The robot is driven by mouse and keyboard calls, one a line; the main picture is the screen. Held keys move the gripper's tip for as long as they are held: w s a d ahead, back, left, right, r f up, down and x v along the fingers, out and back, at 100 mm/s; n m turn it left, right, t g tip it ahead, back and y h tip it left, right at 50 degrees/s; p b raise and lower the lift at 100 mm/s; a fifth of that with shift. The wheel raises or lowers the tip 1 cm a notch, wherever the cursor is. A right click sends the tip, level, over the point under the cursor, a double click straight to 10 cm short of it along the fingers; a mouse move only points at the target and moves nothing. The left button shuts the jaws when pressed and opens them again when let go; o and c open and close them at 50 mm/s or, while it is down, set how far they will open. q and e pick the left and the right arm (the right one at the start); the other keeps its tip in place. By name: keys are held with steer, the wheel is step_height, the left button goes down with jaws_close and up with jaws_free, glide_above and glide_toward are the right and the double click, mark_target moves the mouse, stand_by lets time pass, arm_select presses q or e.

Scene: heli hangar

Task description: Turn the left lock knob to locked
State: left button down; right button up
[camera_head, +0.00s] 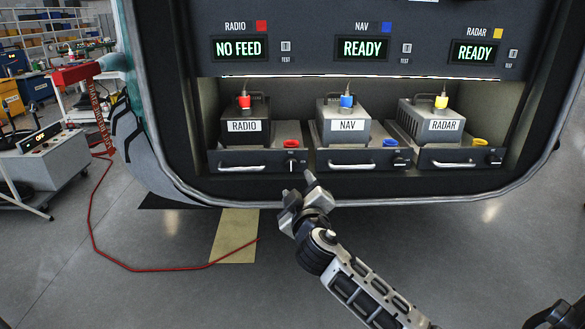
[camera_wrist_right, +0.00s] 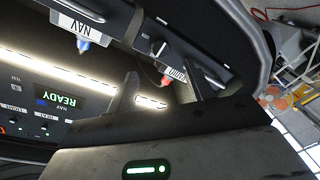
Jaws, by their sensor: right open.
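The left lock knob (camera_head: 291,168) is a small dark knob at the right end of the RADIO tray front (camera_head: 228,160). Its pointer looks about upright, but it is too small to read surely. In the right wrist view, a dark knob with a pale mark (camera_wrist_right: 157,47) shows beyond the fingers. My right gripper (camera_head: 300,190) is open and empty, just below and in front of the left knob, apart from it as far as I can tell. Its two fingers also show in the right wrist view (camera_wrist_right: 160,88).
NAV (camera_head: 351,160) and RADAR (camera_head: 450,160) trays stand to the right, with handles and knobs. The RADIO display (camera_head: 240,48) reads NO FEED; NAV and RADAR read READY. The bay's lower rim (camera_head: 250,196) runs beneath the trays. A red hose (camera_head: 150,268) lies on the floor.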

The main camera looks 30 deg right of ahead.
mark_target(291, 167)
steer(key=x, duration=0.9)
steer(key=shift+f, duration=0.1)
steer(key=c, duration=1)
